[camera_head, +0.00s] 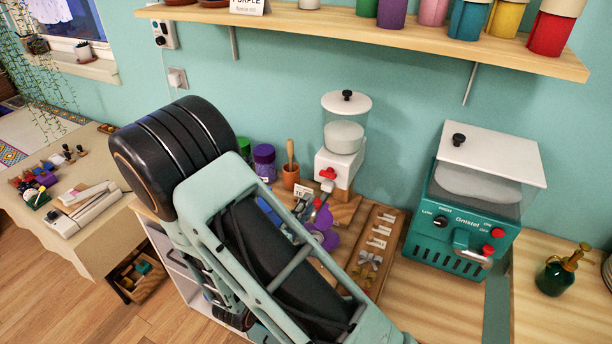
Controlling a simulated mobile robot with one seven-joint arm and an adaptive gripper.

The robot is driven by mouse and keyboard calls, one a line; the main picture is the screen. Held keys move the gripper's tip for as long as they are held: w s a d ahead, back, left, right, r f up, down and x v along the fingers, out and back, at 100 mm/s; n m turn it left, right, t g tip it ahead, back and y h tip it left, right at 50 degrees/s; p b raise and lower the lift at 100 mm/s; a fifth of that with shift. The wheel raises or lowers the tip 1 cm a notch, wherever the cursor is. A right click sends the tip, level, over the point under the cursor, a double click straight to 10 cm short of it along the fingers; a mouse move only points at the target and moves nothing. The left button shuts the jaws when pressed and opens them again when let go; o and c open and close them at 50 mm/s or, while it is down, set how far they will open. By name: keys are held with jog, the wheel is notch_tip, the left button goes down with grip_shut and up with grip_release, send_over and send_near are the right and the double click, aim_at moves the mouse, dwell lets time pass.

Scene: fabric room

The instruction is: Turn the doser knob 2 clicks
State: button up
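The doser (337,168) stands on the wooden counter against the wall. It is white, with a clear hopper and a white lid with a black button on top. Its red knob (327,173) is on the front, facing me. My gripper (322,194) is just below and in front of the knob, its dark fingers pointing up toward it. I cannot tell whether the fingers touch the knob or how far apart they are. My own arm hides much of the counter to the left and in front of the doser.
A teal machine (463,210) with dials stands to the right. A wooden tray (373,250) with small metal parts lies between. A terracotta pot (290,176) and purple jar (264,161) stand left of the doser. A shelf (370,33) with colored containers is above. A green sprayer (556,275) stands far right.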

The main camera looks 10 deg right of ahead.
aim_at(326, 177)
jog(key=p+x, duration=0.1)
jog(key=x, duration=0.9)
jog(key=shift+w+d+p, duration=0.3)
jog(key=shift+c, duration=0.5)
grip_shut()
jog(key=m+b, duration=0.2)
jog(key=m, duration=0.2)
jog(key=shift+a+f, duration=0.1)
jog(key=m+b, duration=0.2)
jog(key=m, duration=0.2)
jog(key=shift+m, duration=0.3)
jog(key=m+b, duration=0.5)
jog(key=m, duration=0.1)
jog(key=shift+f, duration=0.1)
jog(key=shift+m+b, duration=1.15)
jog(key=shift+m, duration=0.35)
